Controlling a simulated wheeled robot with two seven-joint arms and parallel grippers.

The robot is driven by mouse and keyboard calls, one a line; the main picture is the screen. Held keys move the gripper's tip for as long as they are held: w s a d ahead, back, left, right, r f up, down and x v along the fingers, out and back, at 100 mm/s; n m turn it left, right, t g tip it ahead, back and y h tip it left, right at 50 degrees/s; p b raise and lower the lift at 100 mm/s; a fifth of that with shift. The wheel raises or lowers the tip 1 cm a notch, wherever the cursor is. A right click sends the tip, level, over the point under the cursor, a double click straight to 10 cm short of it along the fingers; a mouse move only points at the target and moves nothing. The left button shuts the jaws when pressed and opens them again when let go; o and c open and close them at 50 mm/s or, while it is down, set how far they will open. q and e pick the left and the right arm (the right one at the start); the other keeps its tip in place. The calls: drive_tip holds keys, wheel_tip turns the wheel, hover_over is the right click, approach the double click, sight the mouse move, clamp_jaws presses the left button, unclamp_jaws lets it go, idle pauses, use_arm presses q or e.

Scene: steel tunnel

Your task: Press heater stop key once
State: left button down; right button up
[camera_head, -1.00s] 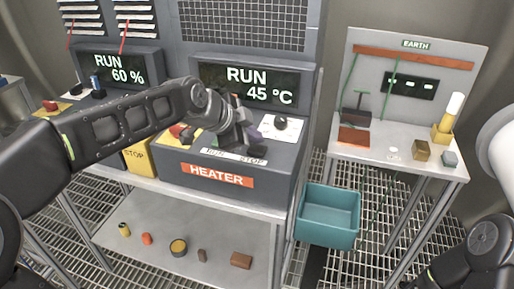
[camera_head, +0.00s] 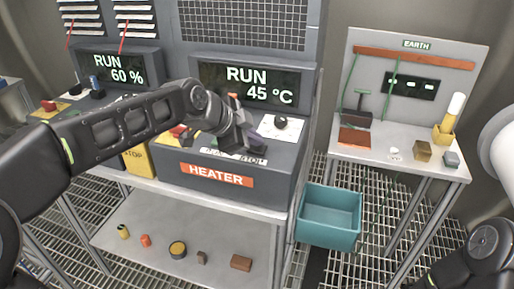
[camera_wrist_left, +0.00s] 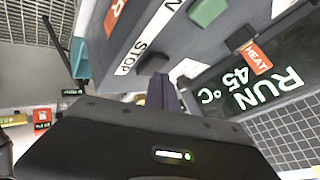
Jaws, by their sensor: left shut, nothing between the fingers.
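The heater console (camera_head: 180,170) carries an orange HEATER label (camera_head: 216,175) and a screen (camera_head: 248,88) reading RUN 45 °C. My left gripper (camera_head: 250,147) is shut and empty over the console's sloped top, close to the STOP label (camera_head: 252,160), and hides part of the panel. In the left wrist view, my shut fingers (camera_wrist_left: 161,92) show beside a dark key (camera_wrist_left: 150,63) by the STOP lettering (camera_wrist_left: 132,56). I cannot tell whether they touch it. A green key (camera_wrist_left: 207,12) lies further up.
A black knob (camera_head: 281,122) on a white plate is right of my left gripper. A yellow-fronted console (camera_head: 138,158) with STOP lettering stands to the left. A teal bin (camera_head: 328,218) and an EARTH bench (camera_head: 400,172) are at right. Small items lie on the lower shelf (camera_head: 210,235).

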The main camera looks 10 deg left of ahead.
sight(254, 149)
use_arm(q)
drive_tip(key=shift+f+b, duration=0.4)
drive_tip(key=shift+b, duration=0.05)
idle(0.3)
drive_tip(key=shift+r, duration=0.15)
drive_tip(key=shift+r+p, duration=0.5)
drive_tip(key=shift+r, duration=0.25)
drive_tip(key=shift+r, duration=0.15)
drive_tip(key=shift+r+p, duration=1.55)
drive_tip(key=shift+r, duration=0.85)
